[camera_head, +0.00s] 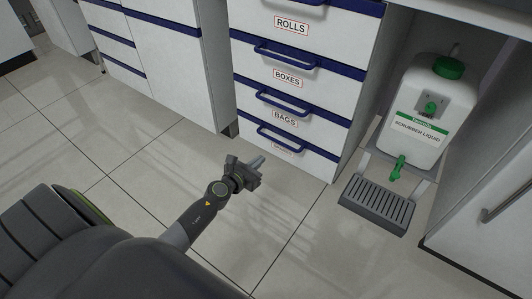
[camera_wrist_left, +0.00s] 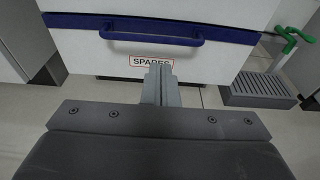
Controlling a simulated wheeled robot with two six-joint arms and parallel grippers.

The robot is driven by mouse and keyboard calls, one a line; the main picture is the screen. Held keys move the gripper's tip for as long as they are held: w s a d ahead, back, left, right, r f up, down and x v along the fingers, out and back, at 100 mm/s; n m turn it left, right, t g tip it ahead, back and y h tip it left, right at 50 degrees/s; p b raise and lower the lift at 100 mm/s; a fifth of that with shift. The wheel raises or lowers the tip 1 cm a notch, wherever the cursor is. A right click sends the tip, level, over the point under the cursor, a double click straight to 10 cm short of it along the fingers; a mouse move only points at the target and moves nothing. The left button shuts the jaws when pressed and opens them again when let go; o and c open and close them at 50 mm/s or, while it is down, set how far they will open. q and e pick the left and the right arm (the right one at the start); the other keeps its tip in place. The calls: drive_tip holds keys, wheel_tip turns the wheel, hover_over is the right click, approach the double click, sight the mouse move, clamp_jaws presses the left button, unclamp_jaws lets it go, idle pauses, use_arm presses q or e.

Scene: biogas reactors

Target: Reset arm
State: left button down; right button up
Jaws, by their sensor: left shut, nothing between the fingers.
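My left gripper (camera_head: 256,164) reaches in over the tiled floor in the head view, in front of the drawer cabinet. Its two fingers are together and empty. In the left wrist view the shut fingers (camera_wrist_left: 160,84) point at a drawer labelled SPARES (camera_wrist_left: 152,62) with a blue handle (camera_wrist_left: 151,37), and the fingertips overlap the label's lower edge in the picture. I cannot tell how far the fingers are from the drawer front. My right gripper is in neither view.
The drawer cabinet (camera_head: 290,72) has shut drawers labelled ROLLS, BOXES and BAGS. A white scrubber liquid canister (camera_head: 428,110) with a green tap (camera_head: 398,168) stands at the right above a grey drip grate (camera_head: 376,203). Open tiled floor (camera_head: 150,170) lies left of my arm.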

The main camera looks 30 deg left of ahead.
use_arm(q)
drive_tip(key=shift+v, duration=1.9)
